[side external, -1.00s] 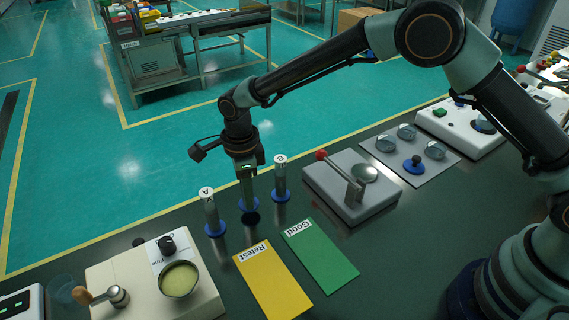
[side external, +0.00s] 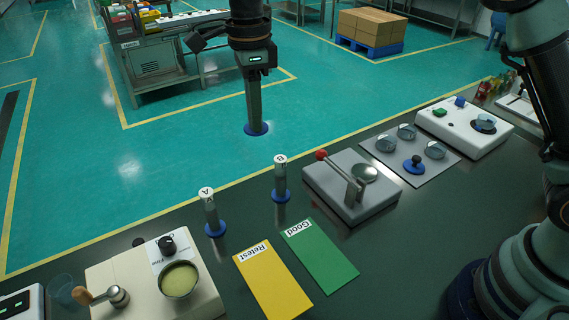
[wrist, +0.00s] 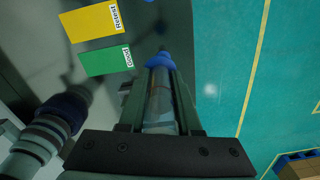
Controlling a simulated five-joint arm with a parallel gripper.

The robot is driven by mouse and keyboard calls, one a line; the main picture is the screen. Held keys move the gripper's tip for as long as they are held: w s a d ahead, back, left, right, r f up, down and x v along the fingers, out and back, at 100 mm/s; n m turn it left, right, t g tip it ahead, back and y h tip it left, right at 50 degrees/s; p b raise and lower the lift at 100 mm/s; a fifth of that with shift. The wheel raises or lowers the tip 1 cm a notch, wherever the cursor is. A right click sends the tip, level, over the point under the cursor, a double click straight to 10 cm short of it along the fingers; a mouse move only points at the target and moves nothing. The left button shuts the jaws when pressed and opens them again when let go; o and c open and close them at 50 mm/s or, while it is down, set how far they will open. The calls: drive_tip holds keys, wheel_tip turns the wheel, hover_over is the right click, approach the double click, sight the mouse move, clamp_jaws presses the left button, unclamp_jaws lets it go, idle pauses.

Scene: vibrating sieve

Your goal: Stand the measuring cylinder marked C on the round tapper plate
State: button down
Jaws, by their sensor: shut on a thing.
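My gripper (side external: 254,78) is shut on a measuring cylinder (side external: 254,108) with a blue round base. It holds the cylinder upright, high above the bench in the side view. The cylinder's top and its mark are hidden by the jaws. In the wrist view the clear cylinder (wrist: 161,100) lies between the jaws, its blue base pointing away. A round metal plate (side external: 366,173) sits on a grey box with a red-knobbed lever. Another round dark plate (side external: 484,123) sits on a white box with buttons. I cannot tell which is the tapper plate.
A yellow Retest mat (side external: 272,283) and green Good mat (side external: 322,265) lie clear.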

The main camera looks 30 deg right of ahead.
drive_tip(key=s+d+r, duration=0.1)
drive_tip(key=d+r, duration=0.2)
drive_tip(key=d, duration=0.9)
hover_over(364, 171)
wheel_tip(364, 171, down, 19)
drive_tip(key=shift+f, duration=0.2)
drive_tip(key=shift+f, duration=0.15)
drive_tip(key=c, duration=0.6)
unclamp_jaws()
